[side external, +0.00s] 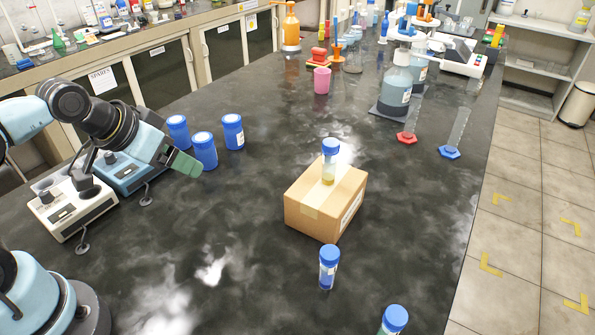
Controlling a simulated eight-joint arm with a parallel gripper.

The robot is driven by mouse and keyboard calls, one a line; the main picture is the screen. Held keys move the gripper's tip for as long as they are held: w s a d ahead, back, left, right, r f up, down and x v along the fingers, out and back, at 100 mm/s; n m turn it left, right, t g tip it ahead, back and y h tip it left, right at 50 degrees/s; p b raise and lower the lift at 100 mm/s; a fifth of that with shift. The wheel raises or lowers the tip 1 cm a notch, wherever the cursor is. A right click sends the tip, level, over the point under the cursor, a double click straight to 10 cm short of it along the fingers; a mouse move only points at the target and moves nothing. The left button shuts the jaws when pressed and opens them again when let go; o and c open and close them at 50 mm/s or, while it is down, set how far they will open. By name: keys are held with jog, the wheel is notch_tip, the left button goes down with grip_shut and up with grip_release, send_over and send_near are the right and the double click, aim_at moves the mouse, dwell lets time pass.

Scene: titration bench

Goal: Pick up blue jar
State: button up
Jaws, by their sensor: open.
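Three blue jars with white labels stand upright in a group left of centre: a left jar (178,130), a front jar (207,149) and a right jar (233,132). My gripper (188,165) comes in from the left and is open, with nothing seen in it. Its greenish fingers point right and down, just left of the front jar's lower part in the picture. I cannot tell whether they touch that jar. The gap between the fingers is not clearly visible from this side.
A cardboard box (318,208) carries a blue-capped vial (329,164). Two more blue-capped vials (328,267) (392,321) stand nearer the camera. Two small instruments (75,208) (128,175) sit below my arm. A pink cup (322,80) and bottles stand farther back.

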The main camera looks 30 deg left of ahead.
jog(key=n+t+h, duration=0.2)
jog(key=n+h, duration=0.3)
jog(key=n, duration=1.9)
send_near(176, 120)
jog(key=d, duration=0.7)
jog(key=a+n+t, duration=0.1)
jog(key=a+n, duration=0.1)
jog(key=a, duration=0.1)
jog(key=s+a+f+n+t, duration=0.1)
jog(key=a+n, duration=0.1)
jog(key=s+a+f+n+h, duration=0.1)
jog(key=a+n, duration=0.1)
jog(key=a, duration=0.1)
jog(key=shift+s+a+f+t, duration=0.2)
jog(key=shift+a+t, duration=0.1)
jog(key=shift+t, duration=0.1)
jog(key=shift+f+n, duration=0.15)
jog(key=shift+n, duration=0.15)
jog(key=x, duration=1.1)
jog(key=shift+w+d+f, duration=0.15)
jog(key=shift+w+d, duration=0.05)
jog(key=shift+w, duration=0.05)
jog(key=shift+c, duration=0.2)
